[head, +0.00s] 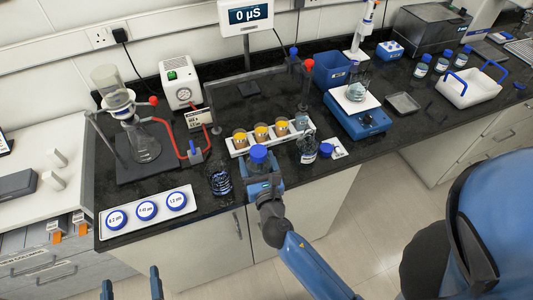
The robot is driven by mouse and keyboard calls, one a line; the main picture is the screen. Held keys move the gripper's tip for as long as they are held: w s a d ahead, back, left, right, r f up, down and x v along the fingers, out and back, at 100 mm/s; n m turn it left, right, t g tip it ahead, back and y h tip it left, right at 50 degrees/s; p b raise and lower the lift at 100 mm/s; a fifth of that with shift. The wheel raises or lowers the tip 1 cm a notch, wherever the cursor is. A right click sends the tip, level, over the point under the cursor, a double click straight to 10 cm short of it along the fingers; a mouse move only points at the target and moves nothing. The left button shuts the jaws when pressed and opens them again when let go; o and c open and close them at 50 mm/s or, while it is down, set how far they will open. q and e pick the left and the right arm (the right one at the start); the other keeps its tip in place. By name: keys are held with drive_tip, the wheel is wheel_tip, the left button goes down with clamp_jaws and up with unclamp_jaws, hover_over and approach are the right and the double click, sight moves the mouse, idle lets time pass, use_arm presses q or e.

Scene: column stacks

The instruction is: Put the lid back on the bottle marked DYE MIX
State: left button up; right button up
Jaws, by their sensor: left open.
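An uncapped clear bottle (308,148) stands on the counter right of centre. Its label is too small to read. A loose blue lid (326,150) lies just right of it, by a white card. Another clear bottle (220,182) stands further left near the front edge, its label also unreadable.
A white holder with amber cups (240,151) stands behind the bottles.

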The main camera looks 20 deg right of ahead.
sight(249, 168)
drive_tip(key=shift+s+a+r+n+y, duration=0.15)
drive_tip(key=shift+s+a+y, duration=0.1)
drive_tip(key=shift+a, duration=0.2)
drive_tip(key=shift+s+a+r+n+y, duration=0.1)
drive_tip(key=shift+s+a+n+y, duration=0.15)
drive_tip(key=shift+a, duration=0.25)
drive_tip(key=shift+s+a+r+n+y, duration=0.1)
drive_tip(key=shift+s+a+y, duration=0.15)
drive_tip(key=shift+a, duration=0.2)
clamp_jaws()
